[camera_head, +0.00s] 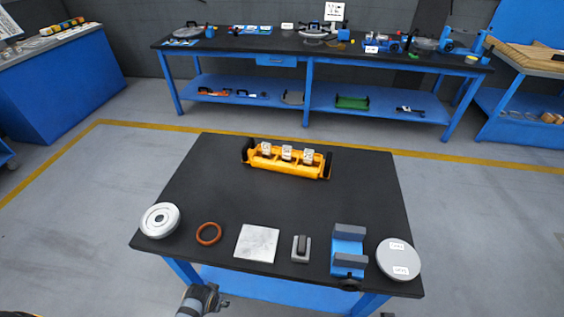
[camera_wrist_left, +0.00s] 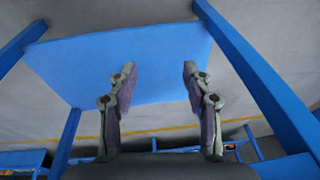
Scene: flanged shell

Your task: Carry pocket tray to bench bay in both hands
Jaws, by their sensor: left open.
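The yellow pocket tray (camera_head: 287,163) sits near the far edge of the small black-topped table (camera_head: 210,185). It has a black handle at each end, and three white-labelled pieces stand in a row in it. My left gripper (camera_head: 203,299) shows only in part, low in front of the table's near edge and well away from the tray. In the left wrist view its two fingers (camera_wrist_left: 158,75) are apart with nothing between them, facing the blue lower shelf (camera_wrist_left: 125,55). My right gripper is not in view. No bench bay can be clearly made out.
Along the near edge lie a pale flanged disc (camera_head: 160,220), orange ring (camera_head: 209,234), metal plate (camera_head: 257,243), grey block (camera_head: 301,249), blue cradle (camera_head: 348,251) and grey round lid (camera_head: 398,259). A long bench (camera_head: 270,44) with tools stands behind, across open floor.

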